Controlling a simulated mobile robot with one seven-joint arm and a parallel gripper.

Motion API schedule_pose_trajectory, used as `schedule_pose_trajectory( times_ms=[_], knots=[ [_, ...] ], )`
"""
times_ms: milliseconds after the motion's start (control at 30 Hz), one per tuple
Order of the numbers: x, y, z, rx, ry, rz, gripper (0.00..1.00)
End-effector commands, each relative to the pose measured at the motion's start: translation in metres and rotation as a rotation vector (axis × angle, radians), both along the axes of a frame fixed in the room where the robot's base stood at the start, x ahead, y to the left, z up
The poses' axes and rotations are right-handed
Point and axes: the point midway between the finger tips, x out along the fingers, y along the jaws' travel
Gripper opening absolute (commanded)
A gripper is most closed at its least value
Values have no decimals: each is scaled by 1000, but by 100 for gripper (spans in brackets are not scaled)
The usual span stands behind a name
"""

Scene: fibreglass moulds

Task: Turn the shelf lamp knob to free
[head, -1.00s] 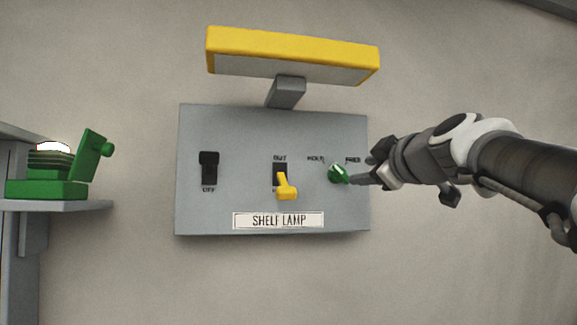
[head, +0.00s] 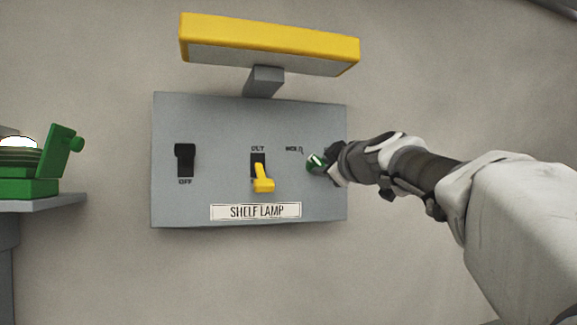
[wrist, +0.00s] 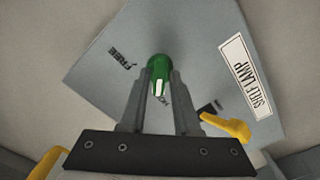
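The shelf lamp panel (head: 225,112) is a grey box on the wall with a "SHELF LAMP" label (head: 255,211). Its green knob (head: 315,163) is at the right side; in the wrist view the knob (wrist: 159,66) has a white pointer mark. The mark points toward the HOLD label, which is partly covered. The FREE label (wrist: 125,60) shows in the wrist view and is hidden behind my gripper in the head view. My gripper (wrist: 162,78) has one finger on each side of the knob, with no clear gap visible. In the head view my gripper (head: 333,165) covers the panel's right edge.
A black switch (head: 185,160) marked OFF and a yellow lever (head: 262,180) under OUT are left of the knob. A yellow-edged lamp (head: 270,45) juts out above the panel. A green device (head: 40,165) stands on a shelf (head: 45,204) at the left.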

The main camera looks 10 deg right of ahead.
Motion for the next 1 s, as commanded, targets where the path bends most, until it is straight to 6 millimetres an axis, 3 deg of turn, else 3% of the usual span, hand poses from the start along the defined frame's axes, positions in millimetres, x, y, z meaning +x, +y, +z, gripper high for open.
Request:
schedule_pose_trajectory(
  times_ms=[33,133,167,667,1000],
  knots=[
    [0,0,0,0,0,0,19],
    [0,0,0,0,0,0,1],
    [0,0,0,0,0,0,0],
    [0,0,-1,44,9,0,0],
    [0,0,-3,272,53,-1,0]
  ],
)
